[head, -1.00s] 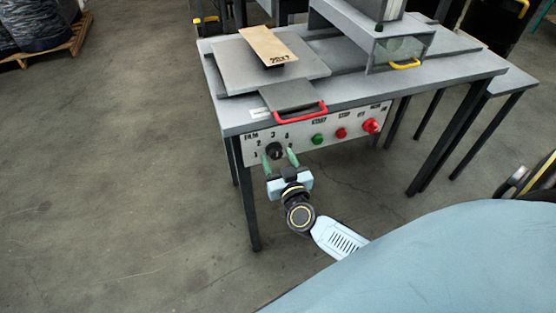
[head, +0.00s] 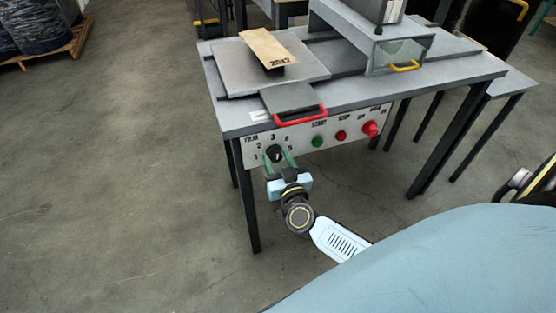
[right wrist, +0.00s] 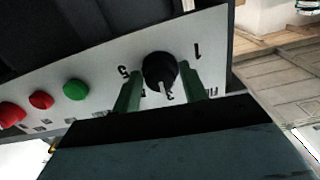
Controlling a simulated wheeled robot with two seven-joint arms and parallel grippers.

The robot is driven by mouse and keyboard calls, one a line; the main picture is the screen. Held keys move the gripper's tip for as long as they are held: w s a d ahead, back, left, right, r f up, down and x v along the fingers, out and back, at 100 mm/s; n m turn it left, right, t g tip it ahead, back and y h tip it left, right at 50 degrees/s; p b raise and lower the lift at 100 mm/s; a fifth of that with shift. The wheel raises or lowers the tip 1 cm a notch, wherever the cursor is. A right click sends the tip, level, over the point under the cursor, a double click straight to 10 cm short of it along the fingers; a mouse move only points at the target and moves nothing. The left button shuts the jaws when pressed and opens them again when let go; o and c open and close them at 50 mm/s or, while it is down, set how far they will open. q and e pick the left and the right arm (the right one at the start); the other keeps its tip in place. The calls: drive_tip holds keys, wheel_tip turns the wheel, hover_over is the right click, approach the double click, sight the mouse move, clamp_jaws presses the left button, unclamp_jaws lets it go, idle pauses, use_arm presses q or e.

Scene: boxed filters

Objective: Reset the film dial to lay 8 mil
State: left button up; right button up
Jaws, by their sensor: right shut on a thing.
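The black film dial (head: 274,153) sits on the white front panel of the grey table, ringed by numbers 1 to 5. In the right wrist view the dial (right wrist: 159,70) appears upside down. Its white pointer line points down in that picture, toward what looks like the 3. My right gripper (head: 278,158) is shut on the dial, with one green finger on each side; the fingers also show in the right wrist view (right wrist: 158,85). They partly cover the numbers. My left gripper is not in view.
Beside the dial are a green button (head: 318,141), a red button (head: 341,135) and a larger red knob (head: 370,128). A red handle (head: 301,116) juts out above the panel. Open floor lies left.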

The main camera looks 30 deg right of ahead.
drive_tip(key=shift+m, duration=0.7)
drive_tip(key=shift+m+p, duration=0.35)
drive_tip(key=shift+m, duration=0.45)
drive_tip(key=m, duration=0.4)
drive_tip(key=shift+a+m, duration=0.1)
drive_tip(key=shift+m, duration=1.1)
drive_tip(key=m, duration=0.2)
drive_tip(key=shift+m, duration=0.3)
drive_tip(key=shift+m+b, duration=0.4)
drive_tip(key=shift+m, duration=1)
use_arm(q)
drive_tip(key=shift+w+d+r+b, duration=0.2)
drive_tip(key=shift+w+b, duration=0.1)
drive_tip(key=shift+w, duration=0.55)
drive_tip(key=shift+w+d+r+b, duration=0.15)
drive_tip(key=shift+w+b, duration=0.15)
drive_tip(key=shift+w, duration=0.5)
use_arm(e)
drive_tip(key=shift+m, duration=2.3)
